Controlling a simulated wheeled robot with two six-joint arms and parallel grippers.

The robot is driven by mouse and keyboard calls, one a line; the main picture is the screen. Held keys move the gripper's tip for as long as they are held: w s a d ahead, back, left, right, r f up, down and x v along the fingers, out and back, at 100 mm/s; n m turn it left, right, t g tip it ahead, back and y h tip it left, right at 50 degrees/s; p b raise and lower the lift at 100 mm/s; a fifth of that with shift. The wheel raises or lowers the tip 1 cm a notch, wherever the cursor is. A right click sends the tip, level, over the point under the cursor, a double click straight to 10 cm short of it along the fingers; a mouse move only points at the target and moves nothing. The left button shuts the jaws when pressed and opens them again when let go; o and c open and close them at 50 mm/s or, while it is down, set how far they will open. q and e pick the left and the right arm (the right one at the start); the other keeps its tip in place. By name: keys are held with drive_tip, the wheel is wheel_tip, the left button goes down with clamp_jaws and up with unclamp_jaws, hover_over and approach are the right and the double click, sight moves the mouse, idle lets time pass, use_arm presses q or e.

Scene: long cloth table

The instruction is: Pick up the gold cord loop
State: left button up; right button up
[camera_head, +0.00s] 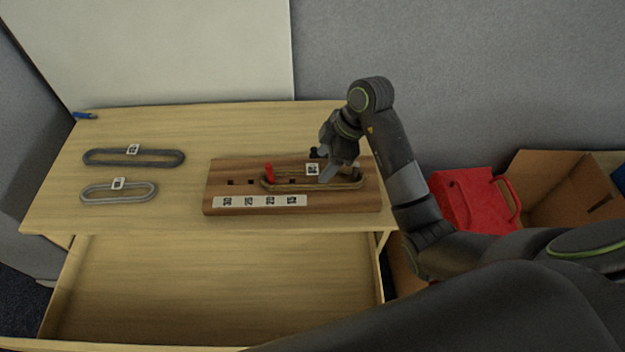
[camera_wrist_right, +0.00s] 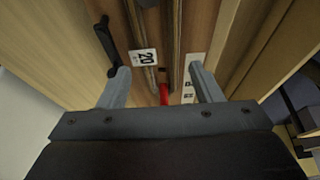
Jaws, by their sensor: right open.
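The gold cord loop (camera_head: 290,187) lies stretched long on a wooden board, with a white tag (camera_head: 312,169) on its far strand. The tag reads 20 in the right wrist view (camera_wrist_right: 143,57). A red peg (camera_head: 269,173) stands inside the loop's left end, which appears to pass around it. My right gripper (camera_head: 337,173) is open above the right part of the loop and hides some of it. In the right wrist view, the loop's two strands (camera_wrist_right: 178,40) run between the open fingers (camera_wrist_right: 160,72), with a gap on each side. My left gripper is not in view.
The wooden board (camera_head: 235,178) has holes and a number strip (camera_head: 260,201). A dark grey loop (camera_head: 160,158) and a light grey loop (camera_head: 118,198) lie at the table's left. An open drawer (camera_head: 215,290) is below. A red case (camera_head: 465,200) and cardboard box (camera_head: 560,185) stand right.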

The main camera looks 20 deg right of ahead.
sight(311, 180)
drive_tip(key=shift+a+f, duration=0.15)
drive_tip(key=shift+f, duration=0.2)
drive_tip(key=x, duration=0.4)
drive_tip(key=shift+w+a+f+p, duration=0.1)
drive_tip(key=shift+w+f+p, duration=0.05)
drive_tip(key=shift+f+p, duration=0.15)
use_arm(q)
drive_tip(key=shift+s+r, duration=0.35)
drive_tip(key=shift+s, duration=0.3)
use_arm(e)
drive_tip(key=shift+r, duration=0.1)
